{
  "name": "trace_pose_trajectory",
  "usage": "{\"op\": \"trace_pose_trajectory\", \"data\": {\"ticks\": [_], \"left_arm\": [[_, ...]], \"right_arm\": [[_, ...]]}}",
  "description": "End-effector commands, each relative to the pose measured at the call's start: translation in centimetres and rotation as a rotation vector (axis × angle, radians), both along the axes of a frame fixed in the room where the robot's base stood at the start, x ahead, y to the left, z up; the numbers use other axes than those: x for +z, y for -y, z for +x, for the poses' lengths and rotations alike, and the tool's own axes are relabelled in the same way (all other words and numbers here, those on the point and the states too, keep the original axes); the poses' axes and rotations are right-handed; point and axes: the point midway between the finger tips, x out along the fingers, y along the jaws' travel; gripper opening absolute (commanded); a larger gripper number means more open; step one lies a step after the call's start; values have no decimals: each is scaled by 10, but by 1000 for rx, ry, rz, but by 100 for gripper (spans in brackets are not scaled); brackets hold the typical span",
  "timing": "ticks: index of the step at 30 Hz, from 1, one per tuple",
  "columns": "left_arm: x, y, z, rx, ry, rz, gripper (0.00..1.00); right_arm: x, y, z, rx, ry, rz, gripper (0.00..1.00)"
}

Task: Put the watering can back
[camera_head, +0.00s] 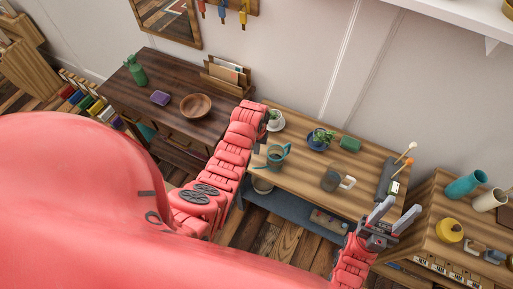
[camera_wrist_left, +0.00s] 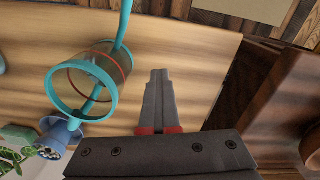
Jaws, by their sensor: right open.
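The watering can (camera_head: 276,163) has a teal rim and spout and a see-through grey body with a red band. It stands on the striped wooden bench (camera_head: 300,172), left of its middle. It also shows large and close in the left wrist view (camera_wrist_left: 84,92). My left gripper (camera_wrist_left: 157,72) is shut and empty, with its fingers together beside the can and apart from it. In the head view its fingers are mostly hidden by my arm. My right gripper (camera_head: 388,213) is open and empty over the right front end of the bench.
A blue pot with a plant (camera_head: 318,142), a green block (camera_head: 350,144), a white cup with a plant (camera_head: 275,121) and a grey mug (camera_head: 330,181) stand on the bench. A dark table (camera_head: 160,81) is left; a cabinet with vases (camera_head: 466,184) is right.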

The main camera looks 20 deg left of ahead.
Motion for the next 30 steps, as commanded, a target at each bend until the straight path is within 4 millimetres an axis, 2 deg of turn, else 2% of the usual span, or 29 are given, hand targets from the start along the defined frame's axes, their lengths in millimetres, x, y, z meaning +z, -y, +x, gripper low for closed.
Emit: {"op": "trace_pose_trajectory", "data": {"ticks": [2,9,10,22,26,30], "left_arm": [[0,0,0,0,0,0,1],[0,0,0,0,0,0,44],[0,0,0,0,0,0,46],[4,0,1,0,2,0,46],[15,-1,2,1,5,1,46],[36,-1,2,2,6,1,46]], "right_arm": [[-1,0,0,0,0,0,46],[0,0,0,0,0,0,46],[0,0,0,0,0,0,46],[-3,0,0,0,0,0,46],[-9,0,0,0,0,0,46],[-19,0,0,0,0,0,46]]}}
